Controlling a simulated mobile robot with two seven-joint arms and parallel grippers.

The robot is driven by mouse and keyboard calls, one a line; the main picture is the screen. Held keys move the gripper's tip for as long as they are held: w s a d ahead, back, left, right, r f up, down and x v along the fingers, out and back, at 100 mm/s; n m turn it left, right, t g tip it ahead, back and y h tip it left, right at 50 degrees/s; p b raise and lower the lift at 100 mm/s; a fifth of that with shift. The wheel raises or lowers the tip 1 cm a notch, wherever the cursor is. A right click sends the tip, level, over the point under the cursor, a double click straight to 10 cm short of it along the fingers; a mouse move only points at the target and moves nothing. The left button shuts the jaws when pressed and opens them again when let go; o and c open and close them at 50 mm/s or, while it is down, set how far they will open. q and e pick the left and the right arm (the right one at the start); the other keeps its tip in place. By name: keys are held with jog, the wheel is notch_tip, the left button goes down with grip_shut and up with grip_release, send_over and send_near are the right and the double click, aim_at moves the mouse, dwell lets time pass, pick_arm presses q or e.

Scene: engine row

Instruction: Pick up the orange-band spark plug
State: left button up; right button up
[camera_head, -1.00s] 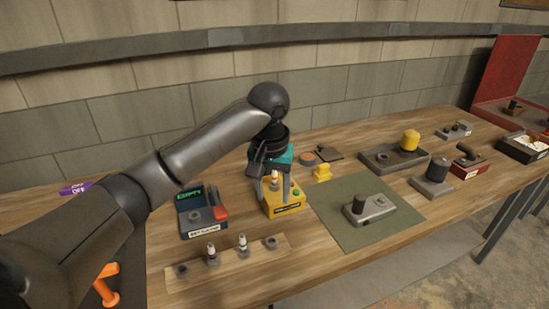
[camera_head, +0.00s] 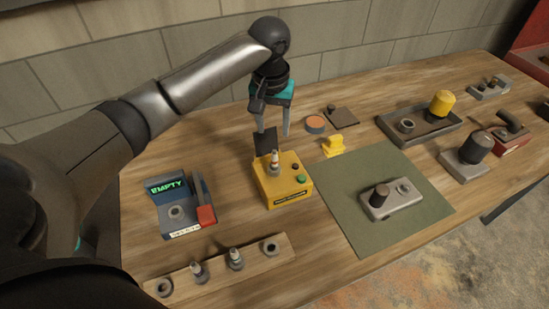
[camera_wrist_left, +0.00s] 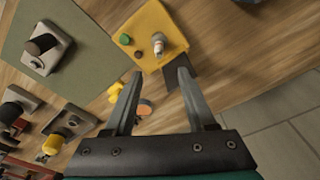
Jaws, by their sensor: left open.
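A spark plug with an orange-looking band (camera_head: 274,160) stands upright in the top of the yellow box (camera_head: 287,190). In the left wrist view the plug (camera_wrist_left: 158,44) shows just beyond the fingertips, on the yellow box (camera_wrist_left: 148,20). My left gripper (camera_head: 273,132) is open and empty, above and behind the plug, not touching it. In the left wrist view its fingers (camera_wrist_left: 158,78) are spread apart. Two more spark plugs (camera_head: 198,271) (camera_head: 235,258) stand in the wooden rack (camera_head: 215,276); their band colours are too small to tell. My right gripper is not in view.
A blue-grey holder reading "EMPTY" (camera_head: 167,187) with a red part stands left of the yellow box. Right of it lie a green mat (camera_head: 345,215) with a grey metal block and a small yellow piece (camera_head: 333,146). A dark tray (camera_head: 390,125) stands farther right.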

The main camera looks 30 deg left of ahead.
aim_at(274, 151)
pick_arm(q)
jog(key=f, duration=0.5)
jog(key=shift+w+a+f, duration=0.1)
jog(key=shift+w+f, duration=0.15)
jog(key=shift+w, duration=0.05)
jog(key=shift+w+f, duration=0.15)
jog(key=shift+f, duration=2.55)
grip_shut()
jog(key=shift+r, duration=0.1)
